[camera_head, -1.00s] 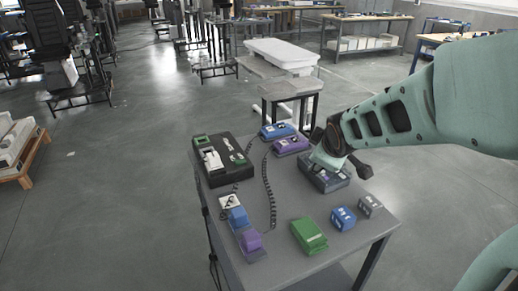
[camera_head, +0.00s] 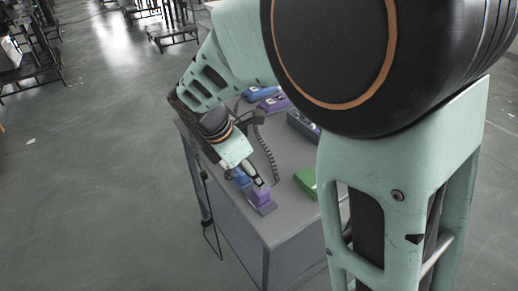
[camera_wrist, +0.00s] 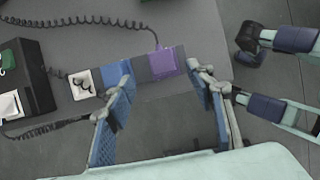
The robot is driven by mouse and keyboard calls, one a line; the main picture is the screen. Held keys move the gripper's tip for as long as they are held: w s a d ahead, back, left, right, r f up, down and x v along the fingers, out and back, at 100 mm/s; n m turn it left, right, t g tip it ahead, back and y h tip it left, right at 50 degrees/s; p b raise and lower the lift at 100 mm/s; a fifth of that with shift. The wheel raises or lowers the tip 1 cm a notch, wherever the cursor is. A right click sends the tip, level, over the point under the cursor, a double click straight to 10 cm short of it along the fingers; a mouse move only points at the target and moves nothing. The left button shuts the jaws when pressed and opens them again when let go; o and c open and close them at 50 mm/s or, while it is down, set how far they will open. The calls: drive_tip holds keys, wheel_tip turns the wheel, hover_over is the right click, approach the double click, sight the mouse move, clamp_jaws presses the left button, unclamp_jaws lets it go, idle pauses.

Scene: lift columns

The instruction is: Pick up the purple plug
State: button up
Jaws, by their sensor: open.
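The purple plug (camera_head: 262,197) sits near the front left edge of the grey table, beside a blue plug (camera_head: 240,176). My gripper (camera_head: 256,181) points down just above the purple plug. In the wrist view the purple plug (camera_wrist: 163,61) lies ahead between the open fingertips (camera_wrist: 162,76), with a coiled cord running from its far side. The blue plug (camera_wrist: 113,75) lies to its left, partly behind the left finger. The fingers look empty, and I cannot tell whether either touches a plug.
A white socket piece (camera_wrist: 82,84) and a black box (camera_wrist: 30,78) lie left of the plugs in the wrist view. In the head view a green block (camera_head: 306,181) stands to the right, and another purple device (camera_head: 274,103) lies farther back. My arm hides much of the table.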

sight(256, 192)
drive_tip(key=x, duration=0.4)
drive_tip(key=shift+d+f, duration=0.1)
drive_tip(key=shift+f, duration=0.2)
drive_tip(key=x, duration=0.2)
drive_tip(key=b+x, duration=0.1)
drive_tip(key=x, duration=0.2)
drive_tip(key=shift+s+a+f, duration=0.2)
drive_tip(key=shift+f, duration=0.05)
drive_tip(key=c, duration=1.2)
